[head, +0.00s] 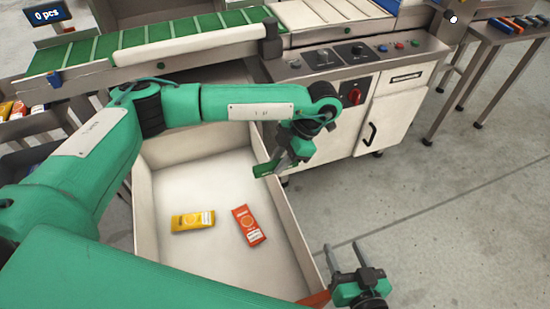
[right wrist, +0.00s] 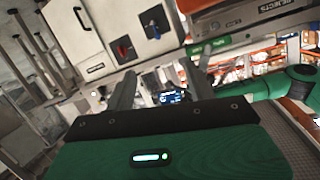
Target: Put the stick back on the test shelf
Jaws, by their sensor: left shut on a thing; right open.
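A green stick (head: 264,170) is in my left gripper (head: 286,160), which is shut on it above the right wall of the large white bin. A green bar with white lettering (right wrist: 210,46), probably the same stick, shows in the right wrist view. My right gripper (head: 347,256) is open and empty, low beside the bin's right side; its two fingers (right wrist: 160,82) stand apart in the right wrist view. A metal shelf (head: 500,35) at the far right top of the head view holds several coloured sticks (head: 518,25); it is probably the test shelf.
The white bin (head: 285,215) holds a yellow packet (head: 193,220) and a red-orange packet (head: 248,225). A green conveyor (head: 150,40) runs behind. A white cabinet (head: 395,115) with a control panel (head: 350,55) stands between bin and shelf. The floor (head: 460,220) at right is clear.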

